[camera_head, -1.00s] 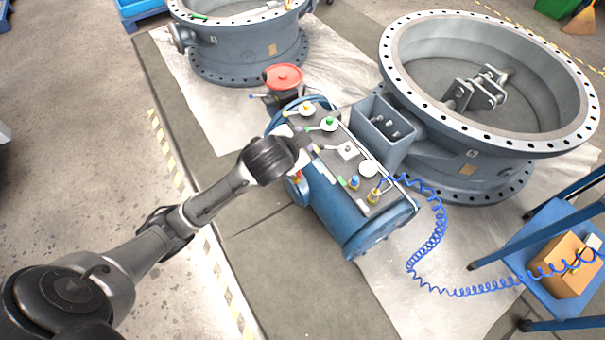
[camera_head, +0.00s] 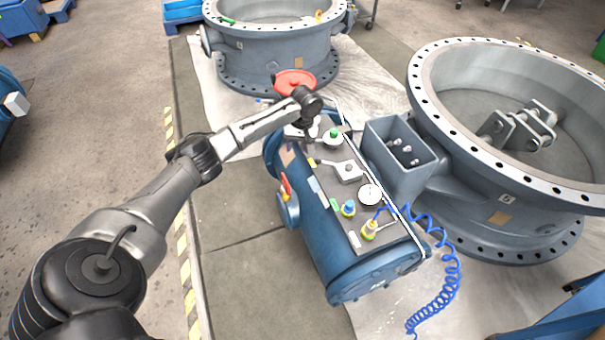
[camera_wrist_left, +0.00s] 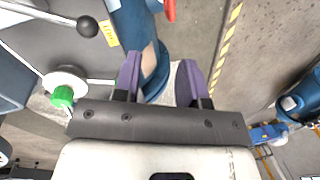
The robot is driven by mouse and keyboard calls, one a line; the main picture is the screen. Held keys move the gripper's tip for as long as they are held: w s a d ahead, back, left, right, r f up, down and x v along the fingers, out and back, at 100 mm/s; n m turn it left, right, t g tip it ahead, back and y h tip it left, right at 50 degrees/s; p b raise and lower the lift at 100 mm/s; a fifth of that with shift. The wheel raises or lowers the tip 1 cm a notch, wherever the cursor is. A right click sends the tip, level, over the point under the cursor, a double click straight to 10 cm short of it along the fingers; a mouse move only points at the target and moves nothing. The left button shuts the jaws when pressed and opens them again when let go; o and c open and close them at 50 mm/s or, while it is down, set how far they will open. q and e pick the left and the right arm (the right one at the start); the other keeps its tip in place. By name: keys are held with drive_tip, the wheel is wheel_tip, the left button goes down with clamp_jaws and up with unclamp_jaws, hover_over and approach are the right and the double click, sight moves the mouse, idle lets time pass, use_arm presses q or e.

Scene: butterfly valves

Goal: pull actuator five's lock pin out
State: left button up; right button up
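The actuator (camera_head: 325,215) is a blue cylinder with a grey panel on top, which carries a green knob on a white disc (camera_head: 333,137), a grey box (camera_head: 347,171), a gauge (camera_head: 370,194) and blue and yellow fittings. A red-orange handle (camera_head: 286,186) is on its left side; a red piece also shows at the top of the left wrist view (camera_wrist_left: 169,10). I cannot tell which part is the lock pin. My left gripper (camera_wrist_left: 159,88) has its purple fingers apart with nothing between them. In the head view it is over the panel's far end, hiding what lies there.
A large grey valve ring (camera_head: 500,200) stands right of the actuator, with an open grey box (camera_head: 400,150) between. Another valve (camera_head: 275,55) with a red round part (camera_head: 295,83) before it is behind. A coiled blue hose (camera_head: 452,265) hangs right.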

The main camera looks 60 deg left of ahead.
use_arm(q)
drive_tip(key=s+n, duration=0.2)
drive_tip(key=n, duration=0.1)
drive_tip(key=b, duration=0.7)
approach(285, 178)
drive_tip(key=shift+n, duration=0.3)
drive_tip(key=f, duration=0.4)
drive_tip(key=s+f, duration=0.1)
drive_tip(key=f, duration=0.1)
drive_tip(key=shift+f, duration=0.35)
drive_tip(key=shift+s+a+f+b, duration=0.1)
drive_tip(key=shift+s+f+b, duration=0.15)
drive_tip(key=shift+f, duration=0.55)
use_arm(e)
wheel_tip(285, 178, down, 8)
drive_tip(key=s, duration=0.1)
drive_tip(key=shift+s+a, duration=0.35)
drive_tip(key=shift+s, duration=0.05)
use_arm(q)
drive_tip(key=shift+w, duration=0.1)
use_arm(e)
drive_tip(key=shift+f, duration=0.1)
use_arm(q)
drive_tip(key=shift+c, duration=0.4)
clamp_jaws()
